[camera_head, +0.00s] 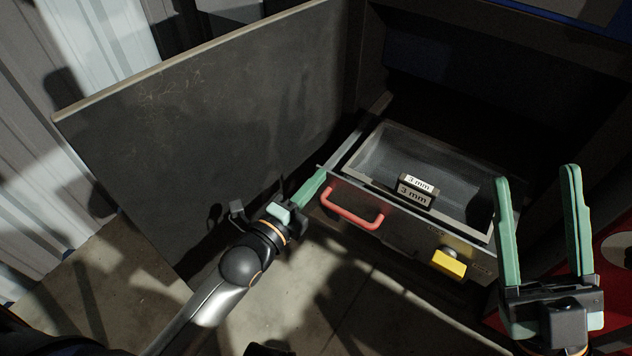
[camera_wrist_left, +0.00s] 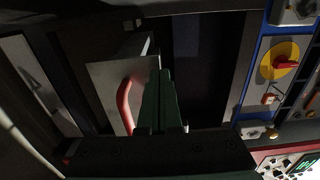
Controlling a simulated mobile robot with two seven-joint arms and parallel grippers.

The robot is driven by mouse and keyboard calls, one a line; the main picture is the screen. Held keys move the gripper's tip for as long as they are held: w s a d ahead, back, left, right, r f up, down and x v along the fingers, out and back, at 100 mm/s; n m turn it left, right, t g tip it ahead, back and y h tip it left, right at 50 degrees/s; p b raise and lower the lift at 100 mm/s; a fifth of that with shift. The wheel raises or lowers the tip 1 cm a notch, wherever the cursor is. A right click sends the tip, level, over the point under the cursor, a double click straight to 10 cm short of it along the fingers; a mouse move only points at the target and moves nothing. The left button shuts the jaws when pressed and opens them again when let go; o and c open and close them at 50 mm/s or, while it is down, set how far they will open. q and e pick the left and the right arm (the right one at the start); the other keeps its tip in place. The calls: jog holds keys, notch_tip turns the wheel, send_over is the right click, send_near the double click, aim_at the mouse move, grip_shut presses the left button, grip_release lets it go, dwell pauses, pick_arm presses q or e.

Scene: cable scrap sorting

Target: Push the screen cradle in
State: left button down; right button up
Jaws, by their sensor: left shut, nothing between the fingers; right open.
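The screen cradle (camera_head: 408,232) is a grey drawer-like tray, pulled part way out of a dark cabinet. It has a red handle (camera_head: 352,206) at its front left, a yellow block (camera_head: 449,263) at its front right, and a "3 mm" label block in it. My left gripper (camera_head: 318,176) is shut and empty, its green fingertips at the cradle's front left corner; whether they touch cannot be told. In the left wrist view the red handle (camera_wrist_left: 126,101) is beside the shut fingers (camera_wrist_left: 160,75). My right gripper (camera_head: 536,175) is open and empty, right of the cradle.
A large dark door panel (camera_head: 215,120) stands open to the left of the cradle. A red surface (camera_head: 612,265) is at the right. The left wrist view shows a panel with a yellow and red rotary switch (camera_wrist_left: 280,62). Concrete floor is clear in front.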

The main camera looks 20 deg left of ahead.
pick_arm(q)
jog(key=shift+w+d, duration=0.1)
jog(key=shift+w, duration=0.2)
